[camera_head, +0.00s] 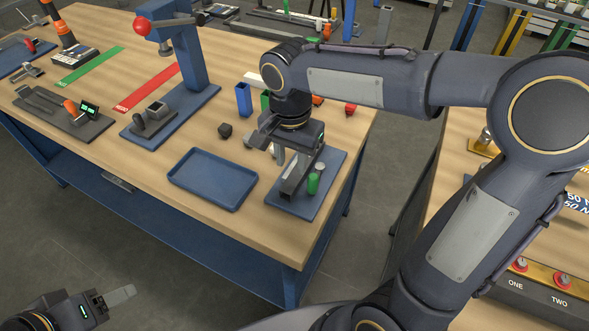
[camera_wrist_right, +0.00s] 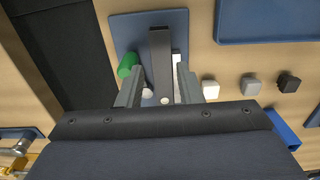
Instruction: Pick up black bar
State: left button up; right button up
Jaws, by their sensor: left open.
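The black bar (camera_head: 292,184) is over the blue plate (camera_head: 325,190) at the table's right corner. In the right wrist view the bar (camera_wrist_right: 160,50) runs between the fingers of my right gripper (camera_wrist_right: 160,82). A gap shows on each side of the bar, so the jaws look open around it. In the head view my right gripper (camera_head: 288,155) points down at the bar's far part, and its fingers partly hide it. My left gripper (camera_head: 118,298) is open and empty at the lower left, away from the table.
A green cylinder (camera_head: 313,183) stands close beside the bar. A blue tray (camera_head: 213,180) lies to the left, with a small black cube (camera_head: 225,130) behind it. A blue holder (camera_head: 243,99) stands farther back. A second table with red buttons (camera_head: 520,264) is at right.

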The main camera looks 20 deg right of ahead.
aim_at(290, 184)
jog(key=f, duration=0.7)
jog(key=shift+s+a+f, duration=0.1)
jog(key=shift+a+f, duration=0.1)
jog(key=shift+f, duration=0.05)
jog(key=c, duration=0.7)
